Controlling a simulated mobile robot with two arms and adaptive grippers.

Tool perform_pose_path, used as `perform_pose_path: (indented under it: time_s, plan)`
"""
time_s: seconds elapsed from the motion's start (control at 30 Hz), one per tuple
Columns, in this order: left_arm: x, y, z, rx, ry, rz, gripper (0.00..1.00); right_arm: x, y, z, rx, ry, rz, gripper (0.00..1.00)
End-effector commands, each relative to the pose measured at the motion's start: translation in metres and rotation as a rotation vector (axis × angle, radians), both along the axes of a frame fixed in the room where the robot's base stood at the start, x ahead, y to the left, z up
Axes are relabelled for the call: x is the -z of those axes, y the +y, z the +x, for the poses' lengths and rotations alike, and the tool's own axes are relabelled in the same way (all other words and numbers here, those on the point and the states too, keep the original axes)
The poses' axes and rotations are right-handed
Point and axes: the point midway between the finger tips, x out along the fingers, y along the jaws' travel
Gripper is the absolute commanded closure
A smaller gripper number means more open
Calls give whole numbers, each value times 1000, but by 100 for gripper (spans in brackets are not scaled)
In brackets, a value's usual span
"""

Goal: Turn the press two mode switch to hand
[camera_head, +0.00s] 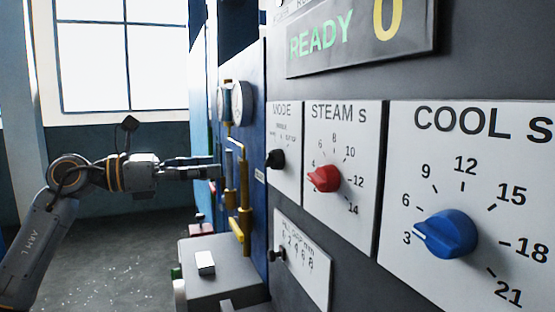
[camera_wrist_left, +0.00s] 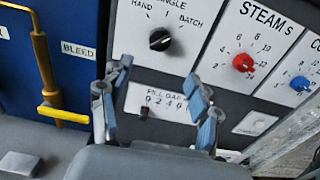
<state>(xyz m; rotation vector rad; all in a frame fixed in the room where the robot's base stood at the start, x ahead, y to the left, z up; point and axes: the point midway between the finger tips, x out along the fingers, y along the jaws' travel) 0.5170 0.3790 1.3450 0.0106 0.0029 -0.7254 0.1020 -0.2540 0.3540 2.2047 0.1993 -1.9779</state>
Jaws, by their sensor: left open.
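No press number is readable.
A red STEAM knob (camera_head: 324,179) and a blue COOL knob (camera_head: 447,234) lie right of the switch. A yellow pipe with a handle (camera_head: 237,230) and gauges (camera_head: 241,102) stand close beside my gripper. A READY display (camera_head: 360,38) is above.

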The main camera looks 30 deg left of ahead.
Motion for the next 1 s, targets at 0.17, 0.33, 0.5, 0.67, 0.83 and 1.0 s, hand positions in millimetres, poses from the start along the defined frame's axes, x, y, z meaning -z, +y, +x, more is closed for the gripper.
perform_pose_path:
  time_s: [0.17,0.33,0.5,0.67,0.83,1.0]
  plan:
    - [-7,-24,26,6,2,-8,38,-24,19,-18,3,23,23,60]
    - [-7,-49,54,7,1,-9,38,-41,32,-27,0,38,37,60]
    - [-5,-70,76,6,1,-10,38,-53,24,-21,-2,29,27,60]
    - [-2,-80,90,3,2,-9,38,-59,16,-13,1,18,20,60]
    - [0,-84,95,3,2,-9,38,-61,15,-12,2,15,18,60]
    - [1,-84,95,3,2,-9,38,-60,15,-12,2,16,17,60]
